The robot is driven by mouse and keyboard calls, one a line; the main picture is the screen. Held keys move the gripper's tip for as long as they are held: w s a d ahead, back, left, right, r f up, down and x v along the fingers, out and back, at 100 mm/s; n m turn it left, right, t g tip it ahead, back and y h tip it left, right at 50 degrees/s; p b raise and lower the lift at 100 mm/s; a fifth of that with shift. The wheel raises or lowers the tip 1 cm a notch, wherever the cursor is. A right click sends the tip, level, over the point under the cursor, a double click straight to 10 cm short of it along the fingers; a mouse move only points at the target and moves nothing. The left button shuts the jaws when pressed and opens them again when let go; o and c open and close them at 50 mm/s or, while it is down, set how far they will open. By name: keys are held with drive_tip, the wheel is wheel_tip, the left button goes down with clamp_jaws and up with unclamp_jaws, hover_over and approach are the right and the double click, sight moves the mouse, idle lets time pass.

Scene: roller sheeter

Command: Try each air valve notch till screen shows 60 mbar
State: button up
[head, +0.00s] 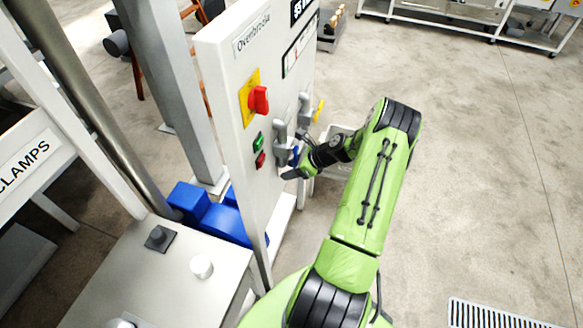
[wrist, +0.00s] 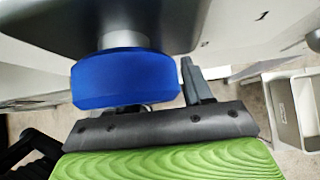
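The white control panel (head: 228,85) stands left of my arm. Grey valve bodies (head: 281,134) stick out of its face, one with a blue handle (head: 295,156) and one with a yellow handle (head: 319,110). My gripper (head: 298,170) is right at the blue handle. In the wrist view the blue handle (wrist: 125,80) is a round knob close in front of my gripper, and a dark grey finger (wrist: 196,82) shows beside it. I cannot tell whether the fingers touch it.
A red rotary switch (head: 258,100) on a yellow plate, a green button (head: 258,142) and a red button (head: 260,160) are on the panel. A pale bin (head: 337,168) stands behind my gripper. The floor (head: 480,170) to the right is clear.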

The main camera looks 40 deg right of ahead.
drive_tip(key=v, duration=1.5)
drive_tip(key=shift+s+r, duration=0.25)
